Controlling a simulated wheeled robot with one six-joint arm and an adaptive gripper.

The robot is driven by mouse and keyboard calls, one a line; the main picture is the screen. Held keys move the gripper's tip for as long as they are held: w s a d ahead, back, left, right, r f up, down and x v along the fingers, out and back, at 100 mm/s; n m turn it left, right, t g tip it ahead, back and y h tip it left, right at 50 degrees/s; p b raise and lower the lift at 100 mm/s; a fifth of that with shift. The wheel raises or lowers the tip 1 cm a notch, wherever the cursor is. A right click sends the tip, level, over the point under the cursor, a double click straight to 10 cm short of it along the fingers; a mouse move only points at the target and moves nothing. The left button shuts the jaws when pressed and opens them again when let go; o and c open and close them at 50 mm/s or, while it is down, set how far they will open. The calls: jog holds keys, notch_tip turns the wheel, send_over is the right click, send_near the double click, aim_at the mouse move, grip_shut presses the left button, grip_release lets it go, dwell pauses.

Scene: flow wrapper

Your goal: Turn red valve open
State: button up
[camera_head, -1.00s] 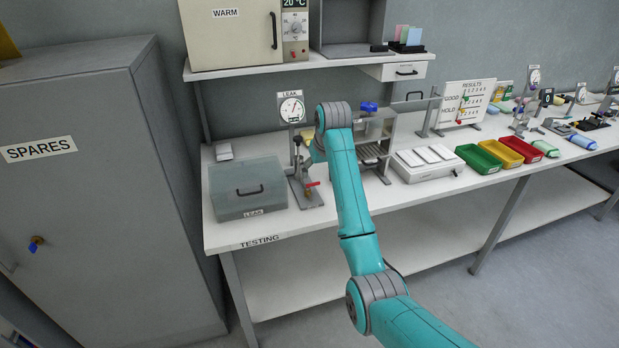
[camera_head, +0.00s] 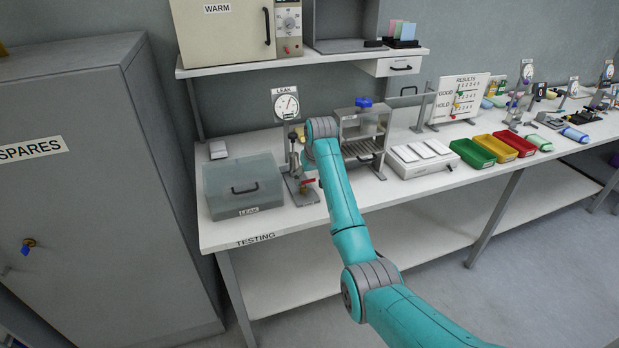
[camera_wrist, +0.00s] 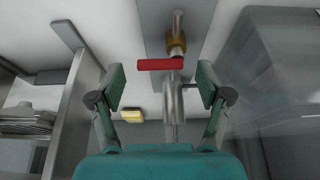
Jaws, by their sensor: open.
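The red valve handle (camera_wrist: 158,64) lies crosswise over a brass fitting (camera_wrist: 177,42) in the wrist view, with a grey metal pipe below it in the picture. In the head view the red handle (camera_head: 308,181) shows on the stand under the LEAK gauge (camera_head: 285,103), just left of my arm. My gripper (camera_wrist: 161,82) is open, its two teal fingers apart to the left and right. The handle appears between and slightly beyond the fingertips. I see no contact, and the remaining distance is hard to judge. My arm hides the gripper in the head view.
The translucent LEAK box (camera_head: 243,186) stands close left of the valve stand. A metal rack (camera_head: 362,135) with a blue knob stands to its right, its upright close to my left finger in the wrist view. A shelf overhangs the bench behind.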

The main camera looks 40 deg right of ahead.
jog(key=shift+f, duration=0.15)
jog(key=c, duration=1.2)
jog(key=shift+o, duration=0.2)
jog(key=m, duration=0.2)
jog(key=m+h, duration=0.1)
jog(key=shift+s+a+m+g, duration=0.15)
jog(key=shift+a+m+g, duration=0.15)
jog(key=shift+a+m, duration=0.1)
jog(key=m, duration=0.1)
jog(key=m+h, duration=0.1)
jog(key=m+g, duration=0.1)
jog(key=shift+s+a+m, duration=0.15)
jog(key=shift+a+m, duration=0.1)
jog(key=shift+m, duration=0.05)
jog(key=m+g, duration=0.1)
jog(key=m, duration=0.2)
jog(key=a+m+g+h, duration=0.1)
jog(key=m, duration=0.1)
jog(key=shift+m, duration=0.4)
